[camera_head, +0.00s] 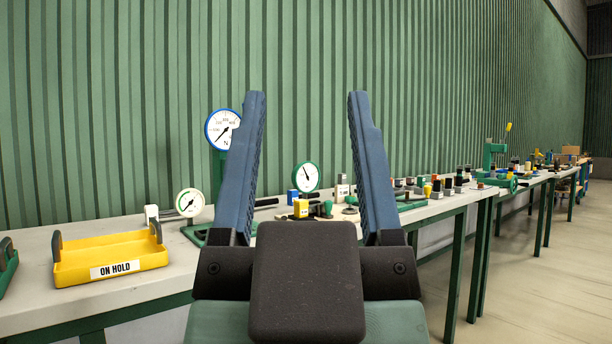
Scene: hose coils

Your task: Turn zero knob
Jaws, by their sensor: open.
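My gripper (306,97) is open and empty, its two blue fingers pointing up and away in the middle of the head view. A blue-rimmed dial gauge marked N (222,128) stands on a green post, partly behind the left finger. A smaller cream dial gauge (190,203) sits lower, left of that finger. A green-rimmed dial gauge (304,177) shows between the fingers, farther back. I cannot pick out a zero knob; the lower part of the blue-rimmed gauge's stand is partly hidden by my gripper.
A yellow ON HOLD tray (111,284) lies on the grey bench (140,288) at left, with part of a green tray (7,262) at the edge. Several small parts crowd the benches going back right. A green ribbed wall (420,80) stands behind. Floor (545,290) at right is clear.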

